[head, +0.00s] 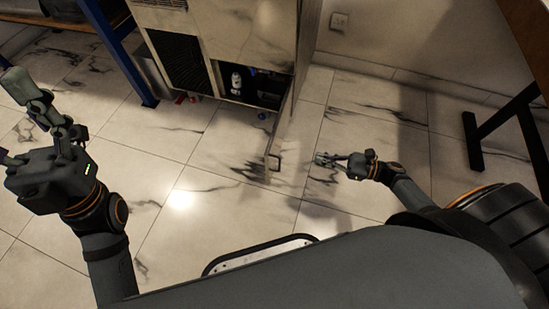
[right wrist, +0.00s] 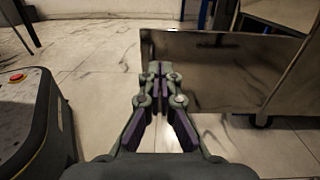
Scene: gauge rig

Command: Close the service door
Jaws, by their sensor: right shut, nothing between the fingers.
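The service door (head: 285,125) stands open, swung out from the low front compartment of a metal cabinet and seen almost edge-on in the head view. In the right wrist view the door (right wrist: 225,75) is a dark, shiny panel ahead of my fingers. My right gripper (head: 320,159) is just right of the door's free end, low over the floor, with a gap showing between them. In the right wrist view its fingertips (right wrist: 160,70) are together and empty. My left gripper (head: 40,145) is at the left, far from the door, fingers spread and partly cut off.
The cabinet (head: 245,35) has a dark grille and an open compartment (head: 250,85) with small items inside. A blue post (head: 125,60) stands left of it. A dark table leg (head: 490,130) is at the right. Marble-tiled floor around the door is clear.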

